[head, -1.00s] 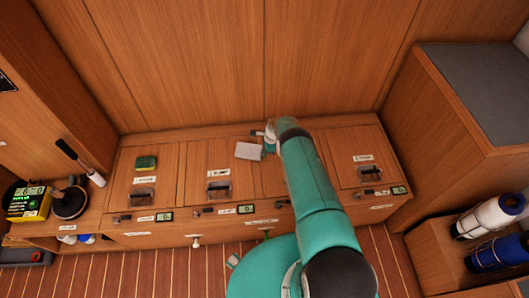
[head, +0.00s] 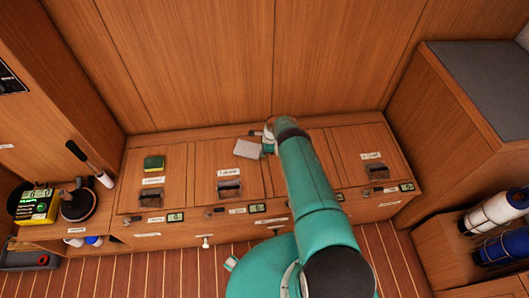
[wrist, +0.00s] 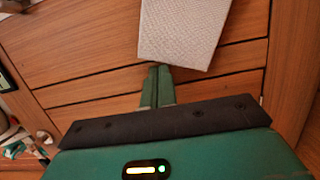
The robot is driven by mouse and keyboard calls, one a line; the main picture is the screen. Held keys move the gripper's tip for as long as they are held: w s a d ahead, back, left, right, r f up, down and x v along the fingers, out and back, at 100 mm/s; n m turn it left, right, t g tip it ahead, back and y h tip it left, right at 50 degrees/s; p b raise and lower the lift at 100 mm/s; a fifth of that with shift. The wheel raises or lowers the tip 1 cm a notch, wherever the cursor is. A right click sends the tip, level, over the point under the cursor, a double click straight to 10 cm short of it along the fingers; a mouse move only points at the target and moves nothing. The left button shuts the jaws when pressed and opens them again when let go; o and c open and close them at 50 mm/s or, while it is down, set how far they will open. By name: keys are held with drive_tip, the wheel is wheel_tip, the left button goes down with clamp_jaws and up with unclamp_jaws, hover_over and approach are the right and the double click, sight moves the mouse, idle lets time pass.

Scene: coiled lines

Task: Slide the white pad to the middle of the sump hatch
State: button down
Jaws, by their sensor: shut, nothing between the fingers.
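The white pad (head: 247,148) lies flat and slightly turned near the back of the locker top, around the right edge of the second hatch from the left (head: 207,160). The hatch labels are too small to read, so I cannot tell which is the sump hatch. My gripper (head: 268,147) is down just right of the pad, partly hidden by my arm. In the wrist view, the shut, empty green fingers (wrist: 158,85) meet the near edge of the textured pad (wrist: 185,30). They appear to touch it.
A green sponge (head: 154,163) lies on the left hatch. Dark latches (head: 229,188) stand on the hatches. A wooden back wall (head: 200,70) rises close behind the pad. The second hatch is clear left of the pad. My arm covers much of the third hatch.

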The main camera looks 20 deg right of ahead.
sight(242, 158)
drive_tip(key=a, duration=0.3)
drive_tip(key=w+a, duration=0.1)
drive_tip(key=a, duration=0.2)
drive_tip(key=w+a, duration=0.1)
drive_tip(key=a, duration=0.2)
drive_tip(key=shift+a, duration=0.3)
